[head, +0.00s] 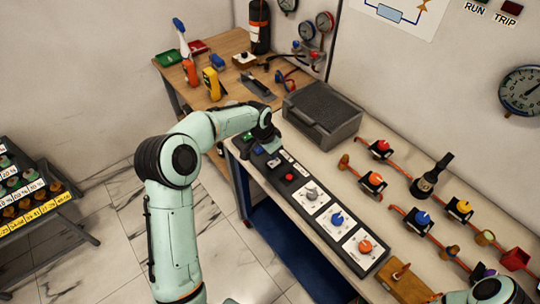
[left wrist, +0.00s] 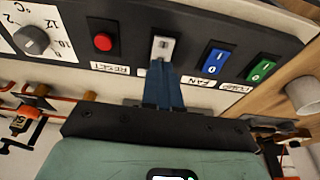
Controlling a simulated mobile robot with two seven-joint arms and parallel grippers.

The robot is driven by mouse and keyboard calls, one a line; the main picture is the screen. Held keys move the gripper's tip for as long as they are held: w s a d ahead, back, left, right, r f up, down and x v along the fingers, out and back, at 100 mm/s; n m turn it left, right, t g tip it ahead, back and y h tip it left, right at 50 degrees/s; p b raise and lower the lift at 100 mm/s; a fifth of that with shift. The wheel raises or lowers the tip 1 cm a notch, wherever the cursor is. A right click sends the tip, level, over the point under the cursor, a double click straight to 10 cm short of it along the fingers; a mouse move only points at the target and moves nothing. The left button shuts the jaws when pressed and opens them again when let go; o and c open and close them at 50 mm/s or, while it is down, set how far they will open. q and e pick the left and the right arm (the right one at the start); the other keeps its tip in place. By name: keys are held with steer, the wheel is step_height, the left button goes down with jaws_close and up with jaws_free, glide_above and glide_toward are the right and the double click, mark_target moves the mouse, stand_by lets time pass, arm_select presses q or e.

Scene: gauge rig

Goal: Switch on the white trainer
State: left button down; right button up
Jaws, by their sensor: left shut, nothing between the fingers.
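A white rocker switch (left wrist: 162,47) sits on the dark control panel (left wrist: 262,28), between the red RESET button (left wrist: 103,41) and the blue FAN switch (left wrist: 216,60). My left gripper (left wrist: 161,71) is shut and empty, its blue fingertips at the lower edge of the white switch in the left wrist view. They partly cover the label there, and I cannot tell whether they touch the switch. In the head view the left gripper (head: 271,147) is over the panel's far end, near the white switch. Which way the white rocker is tipped is unclear. My right gripper is out of view.
A green switch (left wrist: 261,70) is beside the blue one. The panel (head: 326,232) also carries a grey knob (head: 311,194), a blue knob (head: 337,218) and an orange knob (head: 365,246). A grey case (head: 322,112) and pipes with valves stand behind it.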

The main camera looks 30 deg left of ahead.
arm_select(q)
steer(key=a+v, duration=0.1)
steer(key=v, duration=0.3)
step_height(320, 180, up, 6)
glide_above(267, 167)
steer(key=s, duration=0.3)
steer(key=shift+a+b, duration=0.4)
steer(key=shift+b, duration=0.05)
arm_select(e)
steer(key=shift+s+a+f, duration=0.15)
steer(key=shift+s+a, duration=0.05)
